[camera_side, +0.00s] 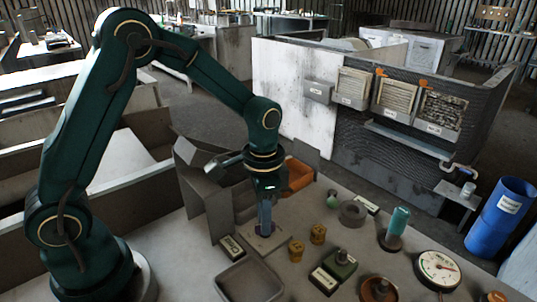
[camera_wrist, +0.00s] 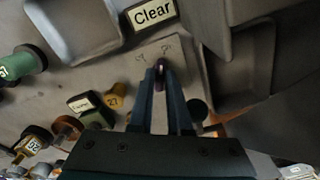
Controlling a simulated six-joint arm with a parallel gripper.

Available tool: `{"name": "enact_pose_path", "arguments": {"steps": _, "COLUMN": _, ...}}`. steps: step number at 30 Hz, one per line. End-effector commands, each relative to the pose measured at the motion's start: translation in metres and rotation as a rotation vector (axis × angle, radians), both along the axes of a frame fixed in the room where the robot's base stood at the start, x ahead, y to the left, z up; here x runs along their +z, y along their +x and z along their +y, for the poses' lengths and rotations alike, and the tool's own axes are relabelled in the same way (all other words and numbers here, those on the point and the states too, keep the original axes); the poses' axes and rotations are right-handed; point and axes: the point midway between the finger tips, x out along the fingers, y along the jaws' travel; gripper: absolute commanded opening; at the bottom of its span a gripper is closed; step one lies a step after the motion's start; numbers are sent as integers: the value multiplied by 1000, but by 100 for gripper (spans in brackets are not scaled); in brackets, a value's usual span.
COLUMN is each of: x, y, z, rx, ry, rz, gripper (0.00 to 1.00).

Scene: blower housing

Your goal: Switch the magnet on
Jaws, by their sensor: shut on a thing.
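My gripper (camera_side: 265,226) points straight down at the work table, with its fingertips low over a small pale plate (camera_side: 258,242). In the wrist view my gripper (camera_wrist: 160,72) has its two fingers closed around a narrow dark purple lever or knob (camera_wrist: 161,83). The lever stands on the plate (camera_wrist: 185,47), which carries two faint marks just beyond the fingertips; I cannot read them clearly. The fingers hide much of the lever in both views. No part is clearly marked as a magnet.
A label reading "Clear" (camera_wrist: 152,14) lies beside the plate. An empty grey tray (camera_side: 248,282) is in front. An open box (camera_side: 200,195) stands left.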

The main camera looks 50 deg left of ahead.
Motion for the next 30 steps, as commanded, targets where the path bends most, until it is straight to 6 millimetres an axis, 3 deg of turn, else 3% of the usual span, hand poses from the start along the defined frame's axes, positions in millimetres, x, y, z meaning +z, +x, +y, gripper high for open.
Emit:
{"name": "enact_pose_path", "arguments": {"steps": 10, "x": 1, "y": 0, "z": 0, "rx": -146, "ry": 0, "rz": -1, "gripper": 0}}
{"name": "enact_pose_path", "arguments": {"steps": 27, "x": 1, "y": 0, "z": 0, "rx": -175, "ry": 0, "rz": -1, "gripper": 0}}
{"name": "enact_pose_path", "arguments": {"steps": 28, "x": 1, "y": 0, "z": 0, "rx": -175, "ry": 0, "rz": -1, "gripper": 28}}
{"name": "enact_pose_path", "arguments": {"steps": 30, "x": 1, "y": 0, "z": 0, "rx": -174, "ry": 0, "rz": -1, "gripper": 46}}
